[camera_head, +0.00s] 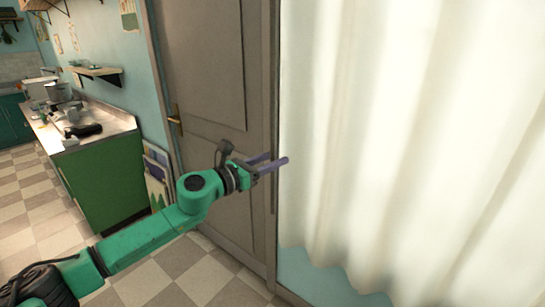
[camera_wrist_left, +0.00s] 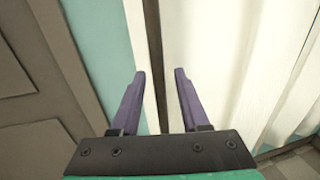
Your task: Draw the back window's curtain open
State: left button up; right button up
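The white curtain (camera_head: 410,130) hangs in broad folds and fills the right of the head view, drawn across the window behind it. It also shows in the left wrist view (camera_wrist_left: 215,55), right of centre. My left gripper (camera_head: 278,163) is in front of the door frame by the curtain's left edge. In the left wrist view its two purple fingers (camera_wrist_left: 162,88) are apart, with nothing seen held between them. The curtain's edge lies beyond the fingertips; I cannot tell if they touch it. My right gripper is not in view.
A grey-brown door (camera_head: 205,75) with a brass handle (camera_head: 175,119) stands left of the curtain. A green counter (camera_head: 105,180) with pots is at the left. Framed pictures (camera_head: 157,178) lean by the door. Checkered floor (camera_head: 195,270) lies clear below.

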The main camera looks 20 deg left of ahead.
pick_arm(q)
grip_shut()
dwell(1.2)
